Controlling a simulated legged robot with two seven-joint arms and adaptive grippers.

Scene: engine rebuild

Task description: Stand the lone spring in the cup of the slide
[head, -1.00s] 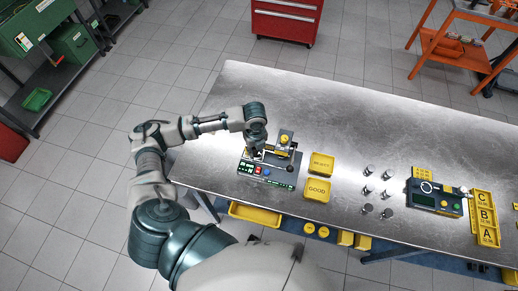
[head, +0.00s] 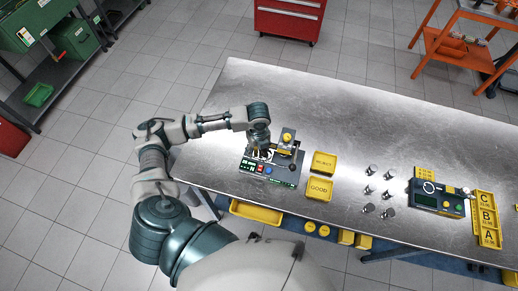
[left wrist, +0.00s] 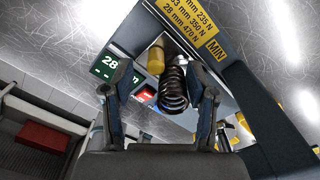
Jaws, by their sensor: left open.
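A dark coil spring (left wrist: 172,88) shows in the left wrist view, between the two fingers of my left gripper (left wrist: 160,86). The fingers are open, one on each side of it, with gaps beside the coils. In the head view my left gripper (head: 261,153) points down over the spring tester (head: 272,172), and the spring there is too small to make out. In the wrist view a yellow cylinder (left wrist: 156,60) is beside the spring's far end. I cannot make out the slide's cup or whether the spring sits in it. My right gripper is not in view.
A yellow REJECT tray (head: 323,163) and GOOD tray (head: 319,189) stand right of the tester. Several small metal parts (head: 371,189) stand beyond them, then a green-screened device (head: 438,198) and a yellow A-B-C rack (head: 486,219). The back of the metal table (head: 350,110) is clear.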

